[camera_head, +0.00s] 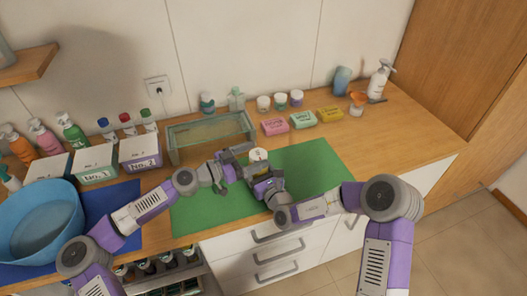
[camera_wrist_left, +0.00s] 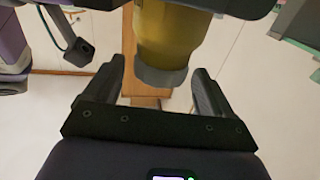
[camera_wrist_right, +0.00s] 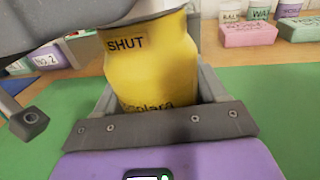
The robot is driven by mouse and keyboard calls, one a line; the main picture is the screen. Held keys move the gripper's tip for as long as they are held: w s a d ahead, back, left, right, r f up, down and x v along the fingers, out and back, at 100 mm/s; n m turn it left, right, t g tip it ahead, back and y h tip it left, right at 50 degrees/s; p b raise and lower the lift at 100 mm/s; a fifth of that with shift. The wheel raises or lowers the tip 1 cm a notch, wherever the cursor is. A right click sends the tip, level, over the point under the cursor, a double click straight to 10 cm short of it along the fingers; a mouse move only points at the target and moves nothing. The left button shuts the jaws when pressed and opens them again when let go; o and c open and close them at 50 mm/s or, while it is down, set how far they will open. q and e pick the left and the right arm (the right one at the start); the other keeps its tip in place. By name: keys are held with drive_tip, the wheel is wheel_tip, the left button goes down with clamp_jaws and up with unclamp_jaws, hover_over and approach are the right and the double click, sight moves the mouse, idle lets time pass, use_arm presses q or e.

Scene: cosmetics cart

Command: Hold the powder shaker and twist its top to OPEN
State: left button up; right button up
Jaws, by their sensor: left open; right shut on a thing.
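The powder shaker (camera_wrist_right: 155,75) is a yellow bottle with a grey-white top (camera_head: 258,154). A "SHUT" mark shows near its upper edge in the right wrist view. My right gripper (camera_head: 263,182) is shut around the yellow body, above the green mat (camera_head: 315,165). My left gripper (camera_head: 243,160) is open at the shaker's top. In the left wrist view the grey top (camera_wrist_left: 160,78) sits between its spread fingers, with a gap at each side. In the right wrist view my left gripper hides much of the top.
A glass-topped stand (camera_head: 210,130) is close behind the grippers. Soap boxes (camera_head: 303,120) and small jars (camera_head: 281,101) stand behind the mat. A blue basin (camera_head: 40,225) and numbered boxes (camera_head: 95,165) are at left. The mat's right side is clear.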

sight(264, 152)
use_arm(q)
drive_tip(key=shift+x, duration=1.9)
drive_tip(key=c, duration=1)
